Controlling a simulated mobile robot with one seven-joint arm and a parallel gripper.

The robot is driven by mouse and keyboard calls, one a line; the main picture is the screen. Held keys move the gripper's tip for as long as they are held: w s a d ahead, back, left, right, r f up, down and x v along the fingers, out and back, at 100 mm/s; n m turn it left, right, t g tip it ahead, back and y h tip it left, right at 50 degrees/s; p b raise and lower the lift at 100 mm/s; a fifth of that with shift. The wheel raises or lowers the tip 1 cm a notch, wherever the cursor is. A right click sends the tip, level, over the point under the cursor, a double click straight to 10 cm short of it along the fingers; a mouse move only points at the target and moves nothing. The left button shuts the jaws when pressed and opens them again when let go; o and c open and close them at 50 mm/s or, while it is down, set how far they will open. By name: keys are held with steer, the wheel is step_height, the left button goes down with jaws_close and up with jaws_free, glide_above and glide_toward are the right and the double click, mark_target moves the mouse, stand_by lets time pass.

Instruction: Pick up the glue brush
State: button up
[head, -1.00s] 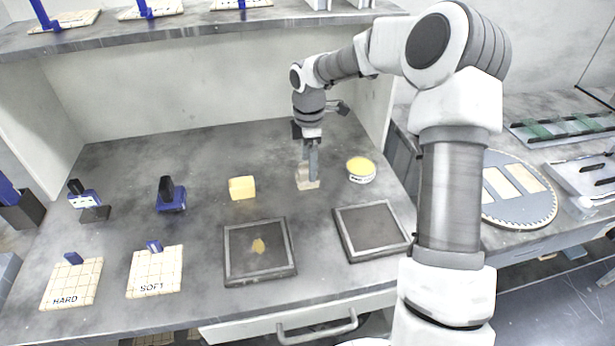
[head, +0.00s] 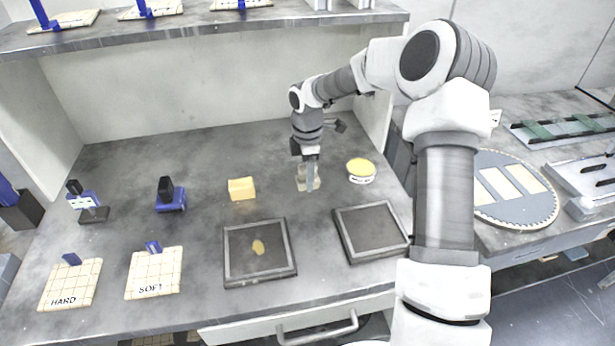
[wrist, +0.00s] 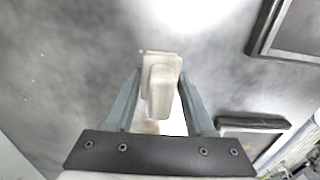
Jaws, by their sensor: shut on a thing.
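The glue brush, a pale beige piece with a raised block-like handle, stands at the back right of the bench, seen in the head view (head: 301,184) and between the fingers in the wrist view (wrist: 161,88). My gripper (head: 309,186) points down over it, with one finger on each side, and is shut on it. In the wrist view my gripper (wrist: 160,95) has its grey fingers left and right of the handle. The brush is at bench level; whether it touches the surface is hard to tell. The fingers partly hide it in the head view.
A round tin with yellow contents (head: 361,168) stands close to the right. A yellow block (head: 242,188) lies to the left. Two dark framed trays (head: 228,268) (head: 344,247) lie in front. Blue-handled tools (head: 172,204) and labelled tiles (head: 153,284) occupy the left.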

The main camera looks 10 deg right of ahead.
jaws_close()
steer(key=shift+r, duration=0.6)
steer(key=r, duration=0.3)
steer(key=shift+s+d+r+p, duration=0.3)
steer(key=shift+d, duration=0.1)
steer(key=s+d+r, duration=0.6)
steer(key=s+d, duration=0.1)
steer(key=shift+s+d+r+p, duration=0.15)
steer(key=shift+s+d+p, duration=0.1)
steer(key=shift+s+p, duration=0.15)
steer(key=o, duration=0.7)
jaws_free()
steer(key=shift+c, duration=0.2)
steer(key=shift+w, duration=0.1)
steer(key=c, duration=0.7)
